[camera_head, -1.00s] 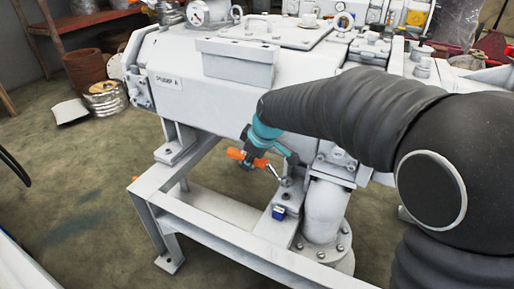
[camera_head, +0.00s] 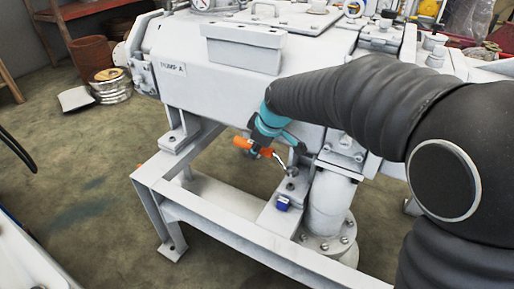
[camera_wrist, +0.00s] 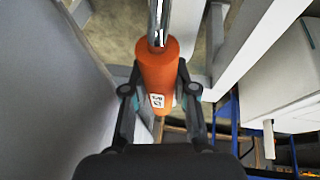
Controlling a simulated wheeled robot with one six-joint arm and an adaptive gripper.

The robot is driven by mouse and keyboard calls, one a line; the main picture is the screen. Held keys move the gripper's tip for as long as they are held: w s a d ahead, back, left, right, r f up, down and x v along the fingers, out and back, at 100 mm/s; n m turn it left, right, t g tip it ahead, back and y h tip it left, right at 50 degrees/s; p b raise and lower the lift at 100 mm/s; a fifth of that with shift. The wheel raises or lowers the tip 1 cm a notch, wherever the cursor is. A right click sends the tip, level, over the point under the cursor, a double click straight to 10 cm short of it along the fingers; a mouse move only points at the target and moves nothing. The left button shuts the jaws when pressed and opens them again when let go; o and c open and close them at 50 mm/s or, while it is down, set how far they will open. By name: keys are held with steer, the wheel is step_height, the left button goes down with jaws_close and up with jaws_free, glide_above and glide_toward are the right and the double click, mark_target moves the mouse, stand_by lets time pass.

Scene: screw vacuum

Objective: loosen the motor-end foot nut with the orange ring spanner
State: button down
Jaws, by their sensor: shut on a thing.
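My gripper (camera_head: 259,143) is shut on the orange handle (camera_head: 242,143) of the ring spanner, below the pump body. In the wrist view, my fingers close on both sides of the orange handle (camera_wrist: 157,68), and the bright metal shank (camera_wrist: 158,22) runs out past the top edge. In the head view the shank (camera_head: 276,158) slopes down and right towards a foot nut (camera_head: 291,186) on the frame rail. The ring end is small and partly lost against the pale foot; I cannot tell whether it sits around the nut.
The white pump body (camera_head: 240,84) hangs close above my gripper. The pale frame (camera_head: 215,221) runs below, with a blue block (camera_head: 283,203) near the foot and a flanged pipe (camera_head: 326,207) to the right. Open floor (camera_head: 75,185) lies to the left.

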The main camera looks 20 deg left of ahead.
steer(key=shift+f+b, duration=1.95)
steer(key=shift+f, duration=0.45)
steer(key=shift+f+b, duration=0.7)
steer(key=shift+b, duration=0.25)
steer(key=shift+s, duration=0.1)
steer(key=r+n, duration=0.1)
steer(key=s+r+n, duration=0.1)
steer(key=r, duration=0.1)
steer(key=s+r+g, duration=0.1)
steer(key=r, duration=0.1)
steer(key=shift+s+n, duration=0.2)
steer(key=shift+n, duration=0.2)
stand_by(1.2)
steer(key=shift+d, duration=0.1)
stand_by(0.4)
